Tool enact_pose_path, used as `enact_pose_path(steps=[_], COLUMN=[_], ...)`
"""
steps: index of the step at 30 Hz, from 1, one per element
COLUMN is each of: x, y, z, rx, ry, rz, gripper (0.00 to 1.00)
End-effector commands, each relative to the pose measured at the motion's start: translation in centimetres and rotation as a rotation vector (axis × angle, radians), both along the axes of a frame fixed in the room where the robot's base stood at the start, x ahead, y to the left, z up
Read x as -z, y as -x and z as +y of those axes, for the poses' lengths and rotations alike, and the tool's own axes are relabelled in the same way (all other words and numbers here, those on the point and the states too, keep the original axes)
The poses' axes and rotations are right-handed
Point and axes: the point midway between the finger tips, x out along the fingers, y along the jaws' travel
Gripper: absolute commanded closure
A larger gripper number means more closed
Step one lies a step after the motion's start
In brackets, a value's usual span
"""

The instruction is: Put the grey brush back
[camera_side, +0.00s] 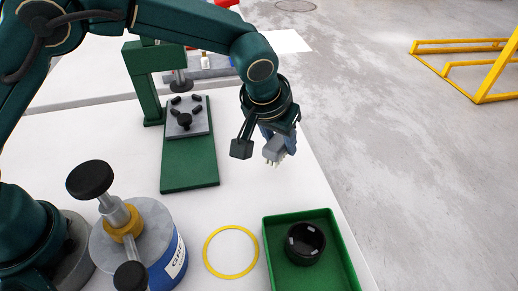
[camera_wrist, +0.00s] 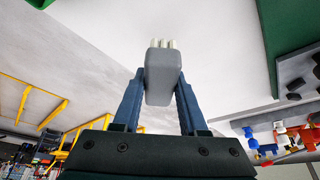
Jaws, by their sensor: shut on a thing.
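The grey brush (camera_side: 273,150) is a small grey block with pale bristles, held in the air above the right part of the white table. My gripper (camera_side: 278,141) is shut on it, and the bristles point down in the side view. In the wrist view the brush (camera_wrist: 163,75) sits between the two blue fingers of my gripper (camera_wrist: 160,92), with its bristles at the far end. A yellow ring (camera_side: 231,252) lies flat on the table, with nothing inside it.
A green tray (camera_side: 338,226) holding a black cup (camera_side: 305,243) stands at the front right. A blue and grey grease can (camera_side: 165,250) stands front left. A green press stand (camera_side: 190,165) with a grey plate (camera_side: 188,117) is behind. The table between stand and tray is clear.

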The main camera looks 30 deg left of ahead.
Motion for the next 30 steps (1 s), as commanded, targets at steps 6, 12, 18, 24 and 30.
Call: enact_pose_path(steps=[6,12,18,24,30], x=[2.5,4.1,4.1,4.4,4.4], y=[0.1,0.0,0.0,0.0,0.0], z=[-0.1,-0.2,-0.2,-0.1,-0.1], rx=[0.0,-0.001,-0.001,-0.001,-0.001], ry=[-0.003,0.0,0.0,-0.001,-0.001], rz=[0.005,0.001,0.0,0.001,0.001], gripper=[1.0,1.0,1.0,0.43,0.28])
